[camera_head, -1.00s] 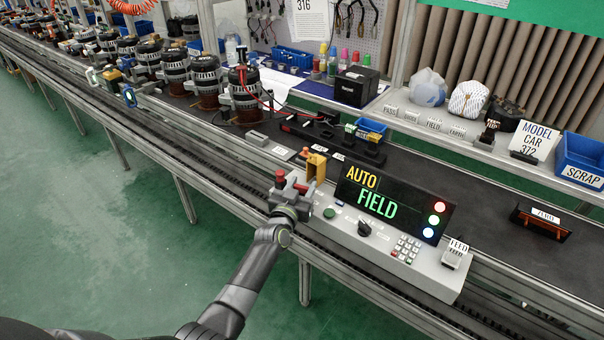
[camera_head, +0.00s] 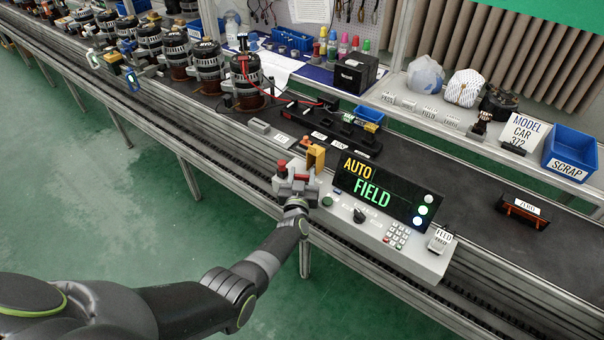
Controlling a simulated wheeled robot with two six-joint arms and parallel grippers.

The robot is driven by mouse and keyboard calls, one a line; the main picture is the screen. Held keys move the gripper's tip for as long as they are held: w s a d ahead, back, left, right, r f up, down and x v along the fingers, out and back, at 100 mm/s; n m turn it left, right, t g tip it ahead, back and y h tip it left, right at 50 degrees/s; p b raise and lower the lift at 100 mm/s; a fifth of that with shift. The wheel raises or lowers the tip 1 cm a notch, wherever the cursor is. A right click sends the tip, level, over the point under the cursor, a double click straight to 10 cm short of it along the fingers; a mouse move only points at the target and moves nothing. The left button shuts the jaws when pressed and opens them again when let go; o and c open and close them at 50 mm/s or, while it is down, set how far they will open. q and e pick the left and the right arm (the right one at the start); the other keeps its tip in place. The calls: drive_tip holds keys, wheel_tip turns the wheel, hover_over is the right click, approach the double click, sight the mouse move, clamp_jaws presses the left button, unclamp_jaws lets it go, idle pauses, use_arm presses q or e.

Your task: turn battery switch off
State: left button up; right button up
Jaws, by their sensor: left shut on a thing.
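The grey control panel (camera_head: 375,236) stands at the front edge of the line, with a dark display reading AUTO FIELD (camera_head: 372,184). At its left end are a red knob (camera_head: 281,165) and an upright yellow-orange block (camera_head: 316,157). My right gripper is not in view.
A green button (camera_head: 327,201), a black rotary knob (camera_head: 359,215) and a keypad (camera_head: 397,236) lie right of the gripper on the panel. Several alternators (camera_head: 208,66) stand along the line at left. A blue scrap bin (camera_head: 570,157) is at right. The belt behind the display is largely clear.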

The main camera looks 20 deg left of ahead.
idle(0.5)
use_arm(q)
drive_tip(key=o, duration=1)
